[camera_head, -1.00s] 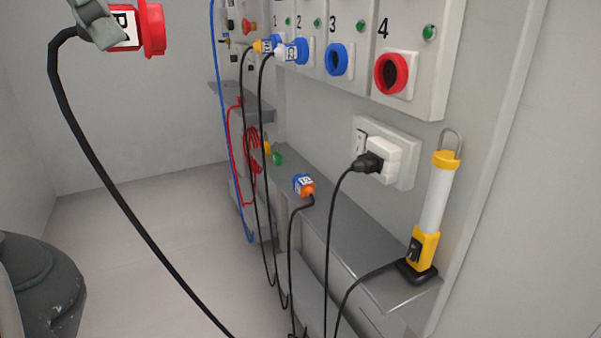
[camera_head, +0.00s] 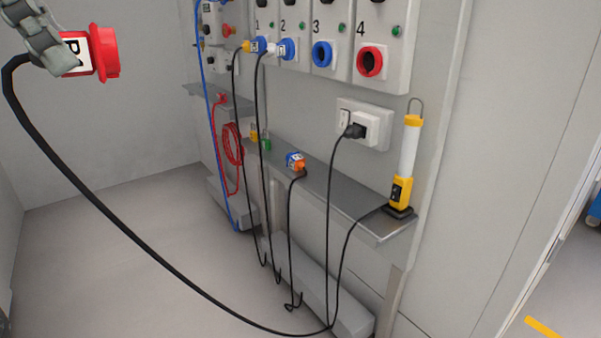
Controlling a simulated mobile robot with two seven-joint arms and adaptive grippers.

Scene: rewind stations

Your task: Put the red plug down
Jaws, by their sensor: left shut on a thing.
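The red plug (camera_head: 103,53) with a white label is at the upper left of the head view, held up in the air. My left gripper (camera_head: 62,52) is shut on it; part of the grip lies at the picture's edge. A black cable (camera_head: 110,222) hangs from the plug and runs down to the floor below the shelf. The red socket (camera_head: 370,61) under number 4 on the wall panel is empty. A metal shelf (camera_head: 340,190) runs along the wall below the sockets. My right gripper is not in view.
A black plug sits in the white wall outlet (camera_head: 372,127). Two cables hang from sockets 1 and 2. The shelf between the blue plug and lamp is clear.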

